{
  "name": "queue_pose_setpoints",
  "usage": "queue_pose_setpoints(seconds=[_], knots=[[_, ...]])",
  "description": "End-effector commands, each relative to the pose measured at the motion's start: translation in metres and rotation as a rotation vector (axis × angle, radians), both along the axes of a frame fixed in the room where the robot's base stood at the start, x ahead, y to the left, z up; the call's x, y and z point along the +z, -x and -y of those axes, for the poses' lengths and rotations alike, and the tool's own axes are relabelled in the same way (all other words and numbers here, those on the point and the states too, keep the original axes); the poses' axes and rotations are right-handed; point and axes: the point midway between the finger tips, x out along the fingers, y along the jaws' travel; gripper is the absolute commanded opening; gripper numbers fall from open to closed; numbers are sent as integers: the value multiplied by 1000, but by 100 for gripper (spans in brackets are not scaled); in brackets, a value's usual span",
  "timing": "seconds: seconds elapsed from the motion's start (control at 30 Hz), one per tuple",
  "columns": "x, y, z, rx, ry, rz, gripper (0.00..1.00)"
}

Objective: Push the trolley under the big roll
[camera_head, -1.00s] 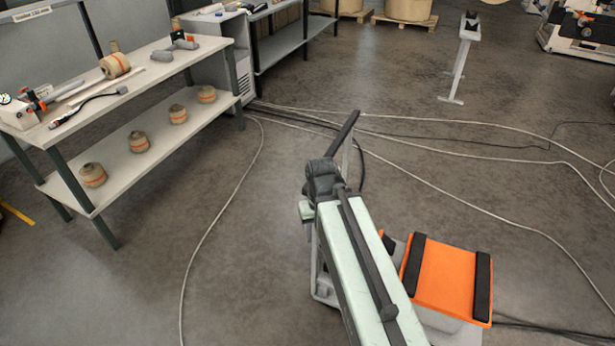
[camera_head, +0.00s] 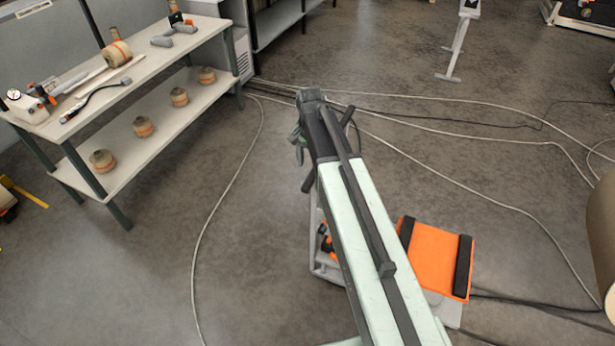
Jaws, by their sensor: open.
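The trolley (camera_head: 435,258) has an orange deck with two black pads and stands on the floor at the lower right. A pale grey frame shows left of its deck, partly behind my arm; I cannot tell whether it belongs to the trolley. The big roll (camera_head: 603,235) is brown and only its left part shows at the right edge. The trolley's deck is left of the roll in the picture, apart from it. My gripper (camera_head: 322,145) is open and empty at the arm's far end, beyond the trolley's deck; its fingers are partly hidden by the arm.
A two-level workbench (camera_head: 165,132) with small rolls and tools stands at the left. Several cables (camera_head: 490,198) run across the floor from the bench side to the right. A grey stand (camera_head: 457,48) is at the back right. The middle floor is mostly clear.

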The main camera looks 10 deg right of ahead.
Motion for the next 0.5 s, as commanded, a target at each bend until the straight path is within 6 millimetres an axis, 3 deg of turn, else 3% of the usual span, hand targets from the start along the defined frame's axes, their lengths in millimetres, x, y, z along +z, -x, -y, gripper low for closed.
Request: queue_pose_setpoints(seconds=[0.23,0.5], knots=[[-14,1,-1,0,0,0,48],[-61,1,-1,2,0,0,48]])
